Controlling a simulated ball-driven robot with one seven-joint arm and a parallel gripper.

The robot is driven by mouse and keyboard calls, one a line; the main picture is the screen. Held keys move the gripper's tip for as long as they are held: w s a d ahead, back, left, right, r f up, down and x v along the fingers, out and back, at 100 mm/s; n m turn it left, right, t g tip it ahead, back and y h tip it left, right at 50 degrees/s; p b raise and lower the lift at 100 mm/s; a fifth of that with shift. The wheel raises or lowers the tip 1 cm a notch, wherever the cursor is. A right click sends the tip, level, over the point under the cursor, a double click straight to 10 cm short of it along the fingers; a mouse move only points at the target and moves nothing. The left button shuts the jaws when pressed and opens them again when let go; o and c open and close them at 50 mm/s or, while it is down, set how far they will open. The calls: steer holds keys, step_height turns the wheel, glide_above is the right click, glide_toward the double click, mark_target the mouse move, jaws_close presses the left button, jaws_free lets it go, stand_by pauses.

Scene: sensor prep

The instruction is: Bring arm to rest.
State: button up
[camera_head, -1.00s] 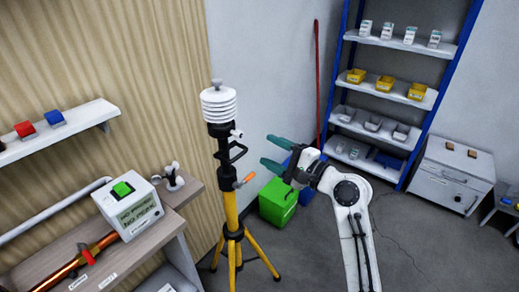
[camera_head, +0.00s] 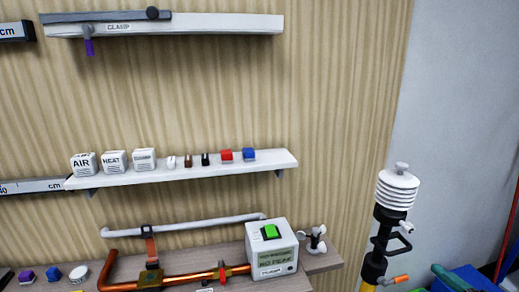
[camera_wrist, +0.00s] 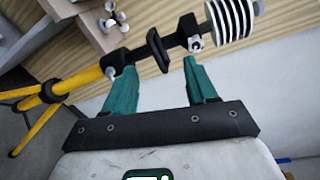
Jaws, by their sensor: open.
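My gripper (camera_wrist: 160,66) shows in the wrist view with its two teal fingers apart and nothing between them. Beyond the fingertips is the sensor stand (camera_wrist: 83,78), with a yellow tripod, black post and white ribbed top. I cannot tell the exact gap between the fingers and the post. In the head view only a bit of teal finger (camera_head: 448,277) shows at the bottom right, to the right of the stand (camera_head: 398,192). The rest of my arm is hidden from the head view.
A workbench (camera_head: 322,262) along the panelled wall holds a white box with a green button (camera_head: 270,232), a copper pipe (camera_head: 197,278) and a small cup anemometer (camera_head: 315,240). A wall shelf (camera_head: 200,171) bears several small blocks. A second shelf (camera_head: 210,24) hangs higher.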

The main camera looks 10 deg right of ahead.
steer(key=s+a+f+n+g+y, duration=0.1)
steer(key=s+a+f+n+g, duration=0.25)
steer(key=f, duration=0.25)
steer(key=s+a+f+n+g+b, duration=0.1)
steer(key=s+a+f+n+g, duration=0.1)
steer(key=a+f+n+g, duration=0.25)
steer(key=s+a+f+n+g+y, duration=0.1)
steer(key=s+a+f+n, duration=0.25)
steer(key=f, duration=0.45)
steer(key=s+a+f+n+g+h, duration=0.1)
steer(key=s+a+f+n+g, duration=0.1)
steer(key=s, duration=0.4)
steer(key=s+a+f+n+g+h+b, duration=0.1)
steer(key=s+f+n+g+h, duration=0.1)
steer(key=s+f+n+g, duration=0.2)
steer(key=s+n, duration=0.2)
steer(key=s, duration=0.1)
steer(key=shift+a+f+g, duration=0.35)
steer(key=shift+g, duration=0.05)
steer(key=shift+s, duration=0.1)
